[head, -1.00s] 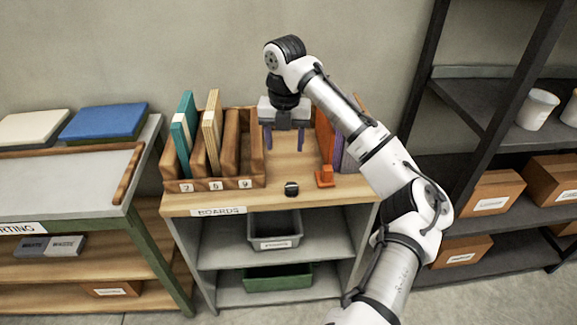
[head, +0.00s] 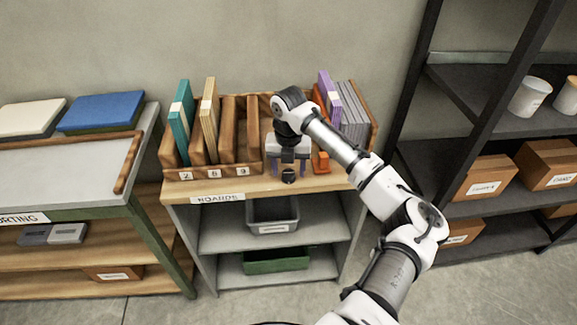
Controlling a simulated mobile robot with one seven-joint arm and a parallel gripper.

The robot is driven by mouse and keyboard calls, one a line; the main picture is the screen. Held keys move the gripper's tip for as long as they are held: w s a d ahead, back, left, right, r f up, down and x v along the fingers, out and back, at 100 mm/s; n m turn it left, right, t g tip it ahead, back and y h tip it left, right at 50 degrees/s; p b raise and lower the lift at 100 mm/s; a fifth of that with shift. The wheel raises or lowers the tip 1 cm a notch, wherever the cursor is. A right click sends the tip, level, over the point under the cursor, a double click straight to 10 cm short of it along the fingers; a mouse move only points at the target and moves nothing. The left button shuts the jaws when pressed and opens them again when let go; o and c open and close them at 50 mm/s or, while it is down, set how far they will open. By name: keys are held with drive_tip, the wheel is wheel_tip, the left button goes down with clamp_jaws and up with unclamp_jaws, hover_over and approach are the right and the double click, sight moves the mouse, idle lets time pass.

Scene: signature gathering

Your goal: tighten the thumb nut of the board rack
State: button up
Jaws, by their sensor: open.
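The wooden board rack (head: 213,173) stands on the cabinet top, with slots numbered along its front. A small black knob (head: 289,176), which looks like the thumb nut, sits near the front edge of the top, right of the numbered slots. My gripper (head: 289,171) points down over the knob. The gripper body hides what lies behind.
An orange block (head: 321,163) stands close right of my gripper. A teal board (head: 181,125) and a cream board (head: 209,115) stand in the rack's left slots. A purple board (head: 328,94) and several grey ones (head: 352,112) stand at the right. A dark shelf (head: 500,100) is further right.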

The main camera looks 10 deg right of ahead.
drive_tip(key=shift+f, duration=0.25)
drive_tip(key=shift+c, duration=0.2)
drive_tip(key=c, duration=1)
drive_tip(key=shift+o, duration=0.2)
